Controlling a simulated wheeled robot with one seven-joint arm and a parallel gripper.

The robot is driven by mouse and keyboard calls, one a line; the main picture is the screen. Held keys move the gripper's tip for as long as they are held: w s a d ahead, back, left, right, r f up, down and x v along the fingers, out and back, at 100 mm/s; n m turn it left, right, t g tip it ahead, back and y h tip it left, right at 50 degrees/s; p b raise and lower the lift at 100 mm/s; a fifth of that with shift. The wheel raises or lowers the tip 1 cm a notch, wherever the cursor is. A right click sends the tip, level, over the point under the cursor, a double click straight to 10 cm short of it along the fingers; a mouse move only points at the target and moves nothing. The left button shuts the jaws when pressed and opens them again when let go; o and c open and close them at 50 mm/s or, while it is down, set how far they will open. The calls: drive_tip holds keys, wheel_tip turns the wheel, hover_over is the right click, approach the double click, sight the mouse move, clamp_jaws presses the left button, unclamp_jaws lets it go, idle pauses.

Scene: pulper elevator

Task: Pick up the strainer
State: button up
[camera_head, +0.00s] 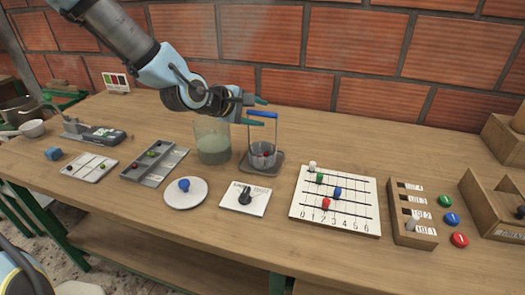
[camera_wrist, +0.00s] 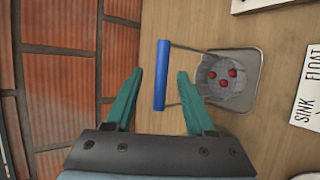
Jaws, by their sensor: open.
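The strainer (camera_head: 262,157) is a small clear basket with a tall wire bail and a blue bar handle (camera_head: 263,114). It stands upright on a grey tray (camera_head: 247,166). In the wrist view the basket (camera_wrist: 212,88) holds several red cherries (camera_wrist: 222,78). My gripper (camera_head: 259,111) is open, its green fingers pointing right at handle height. In the wrist view the blue handle (camera_wrist: 162,90) shows between the two fingertips (camera_wrist: 160,73), with a gap on each side. Neither finger visibly touches it. The exact depth of the handle between the fingers is hard to tell.
A beaker of cloudy liquid (camera_head: 213,145) stands just left of the strainer, below my arm. A sink/float card (camera_head: 245,198) and a white round plate (camera_head: 186,198) lie in front. A number board (camera_head: 335,205) is at right. The brick wall (camera_head: 285,45) is close behind.

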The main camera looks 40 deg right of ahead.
drive_tip(key=p+x, duration=0.1)
drive_tip(key=x, duration=0.4)
drive_tip(key=shift+s, duration=0.1)
drive_tip(key=shift+a, duration=0.1)
clamp_jaws()
idle(1.2)
